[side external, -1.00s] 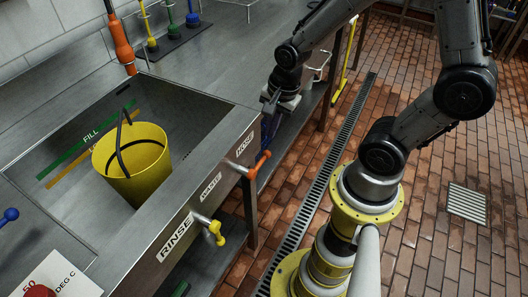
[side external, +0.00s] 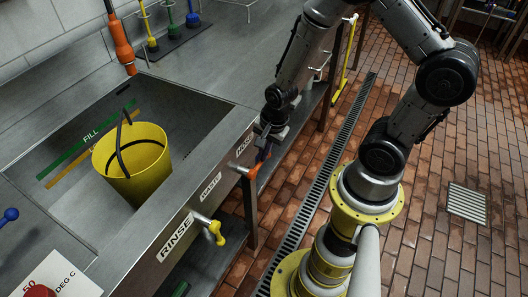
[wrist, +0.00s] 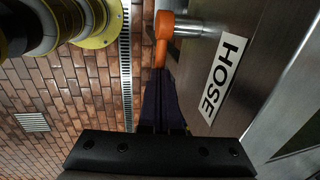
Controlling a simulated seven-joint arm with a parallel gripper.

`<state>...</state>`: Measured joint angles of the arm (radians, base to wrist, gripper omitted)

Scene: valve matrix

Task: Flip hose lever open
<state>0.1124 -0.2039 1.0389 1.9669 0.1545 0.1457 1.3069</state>
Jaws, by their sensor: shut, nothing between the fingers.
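The orange hose lever (side external: 252,173) sits on a metal stub on the front face of the sink counter, below the HOSE label in the side view. The wrist view shows the lever (wrist: 163,45) pointing down the picture from its stub, beside the large HOSE label (wrist: 222,77). My gripper (side external: 263,155) is at the lever's free end, in front of the counter. Its dark purple fingers (wrist: 160,85) are shut and empty, with their tips at or very near the lever's end. I cannot tell whether they touch, and they partly cover the lever.
A yellow rinse lever (side external: 214,232) sticks out further along the counter front. A yellow bucket (side external: 140,175) stands in the sink. A floor drain (side external: 300,212) runs along the brick floor. The open floor lies to the right of the counter.

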